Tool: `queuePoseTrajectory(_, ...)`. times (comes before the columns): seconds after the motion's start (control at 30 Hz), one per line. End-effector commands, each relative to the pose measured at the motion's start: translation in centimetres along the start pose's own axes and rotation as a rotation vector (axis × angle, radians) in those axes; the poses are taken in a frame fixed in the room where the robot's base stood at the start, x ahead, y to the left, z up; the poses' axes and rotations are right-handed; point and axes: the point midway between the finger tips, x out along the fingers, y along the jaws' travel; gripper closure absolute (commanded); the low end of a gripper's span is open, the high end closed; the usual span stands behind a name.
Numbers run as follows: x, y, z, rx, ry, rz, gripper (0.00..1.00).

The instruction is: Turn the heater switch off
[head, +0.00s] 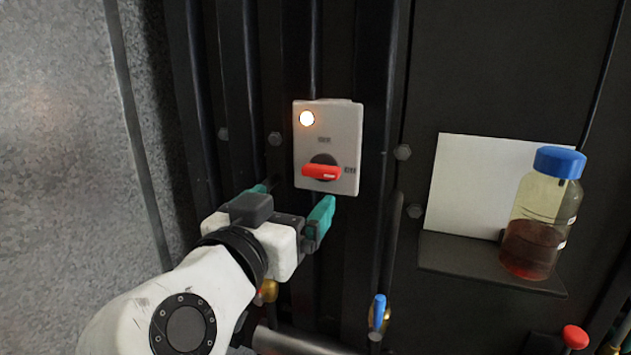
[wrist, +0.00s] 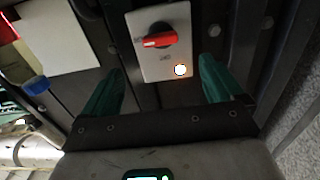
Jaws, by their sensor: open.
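The heater switch (head: 328,146) is a pale grey box on the dark ribbed wall, near the middle of the head view. Its red handle (head: 322,172) lies roughly horizontal, and a lamp (head: 307,118) at its upper left is lit. The wrist view also shows the box (wrist: 164,55), its red handle (wrist: 160,40) and the lit lamp (wrist: 180,70). My gripper (head: 292,202) is open and empty, with its teal fingers apart, just below and left of the box in the head view. In the wrist view the handle lies beyond and between the fingertips, apart from them.
A blue-capped bottle (head: 541,215) of dark red liquid stands on a shelf (head: 480,262) at the right, before a white sheet (head: 470,185). A blue-handled valve (head: 378,312) and a red knob (head: 575,337) are lower down. Vertical ribs and pipes flank the switch.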

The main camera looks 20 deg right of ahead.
Motion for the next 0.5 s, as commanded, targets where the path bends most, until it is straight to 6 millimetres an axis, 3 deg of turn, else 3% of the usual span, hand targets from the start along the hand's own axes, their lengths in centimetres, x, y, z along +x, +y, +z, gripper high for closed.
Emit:
queuePoseTrajectory(0.17,1.0,0.0,-0.5,0.005,0.008,0.006,0.06)
queuePoseTrajectory(0.5,7.0,0.0,-0.6,0.004,0.006,0.006,0.06)
